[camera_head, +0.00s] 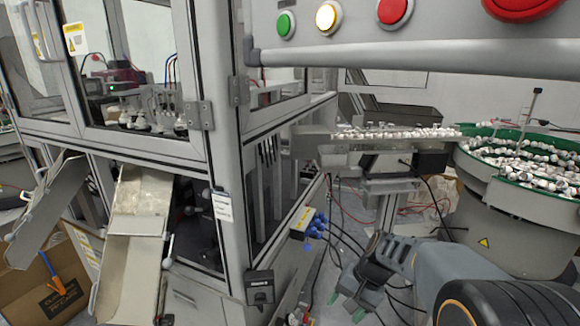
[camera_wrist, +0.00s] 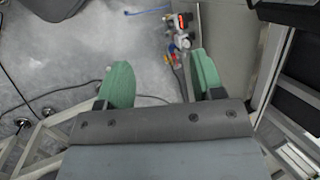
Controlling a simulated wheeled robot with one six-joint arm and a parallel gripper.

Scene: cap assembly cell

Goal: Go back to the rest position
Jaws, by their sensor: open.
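My gripper (camera_head: 345,297) is at the lower right of the head view, in front of the machine frame, with my arm reaching in from the bottom right corner. In the wrist view its two green fingertips (camera_wrist: 160,80) stand well apart. The gripper is open and nothing is between the fingers. Below them the grey floor (camera_wrist: 60,60) shows, with cables and a small fitting with coloured parts (camera_wrist: 181,40).
A cap assembly machine (camera_head: 235,150) with glass doors stands at left and centre. Metal chutes (camera_head: 135,240) slope down over a cardboard box (camera_head: 50,290). A bowl feeder (camera_head: 520,215) full of caps is at right. A button panel (camera_head: 420,30) overhangs the top. Loose cables hang near my gripper.

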